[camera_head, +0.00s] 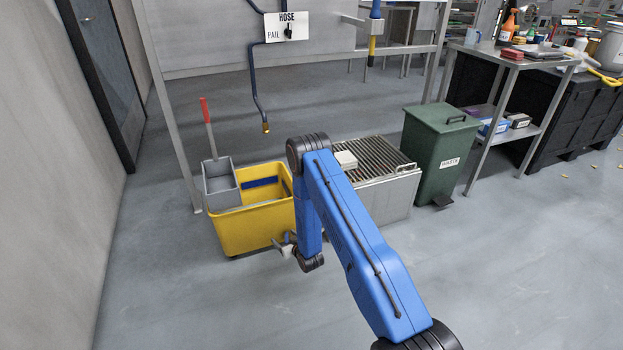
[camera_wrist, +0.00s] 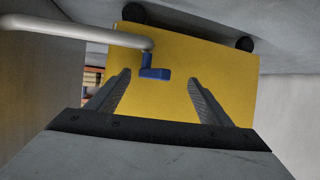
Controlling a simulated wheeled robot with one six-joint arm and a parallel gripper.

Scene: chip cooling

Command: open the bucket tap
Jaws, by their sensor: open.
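The yellow bucket (camera_head: 250,230) stands on the floor with a grey wringer (camera_head: 220,182) at its left end. In the wrist view its yellow wall (camera_wrist: 215,60) fills the middle, with its dark wheels at the top, so the view looks upside down. A small blue tap (camera_wrist: 155,72) shows on that wall. My gripper (camera_wrist: 158,78) is open, its two fingers on either side of the tap in the picture; I cannot tell whether they touch it. In the head view my gripper (camera_head: 285,246) is low beside the bucket's front right side, and the tap is not visible.
A pale curved pipe (camera_wrist: 80,31) ends close by the tap. A slatted metal unit (camera_head: 385,190) stands right of the bucket, then a green waste bin (camera_head: 437,150). A hose pipe (camera_head: 256,95) hangs above. The floor in front is clear.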

